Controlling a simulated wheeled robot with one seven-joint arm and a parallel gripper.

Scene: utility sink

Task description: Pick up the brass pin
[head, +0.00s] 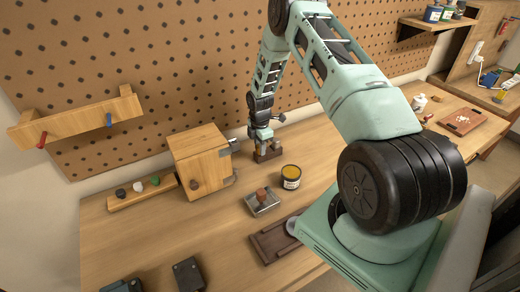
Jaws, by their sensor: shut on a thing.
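My gripper (266,143) is in the head view, near the back of the wooden workbench (225,235), pointing down just right of the wooden box. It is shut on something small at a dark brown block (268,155). The held thing is too small and too covered by the fingers to make out. I cannot pick out the brass pin for sure anywhere in this view. I cannot tell whether the fingers touch the block.
The wooden box (198,160) stands close left of my gripper. An open tin (291,177), a metal plate with a brown knob (262,202) and a brown tray (275,240) lie in front. The pegboard (180,60) rises close behind.

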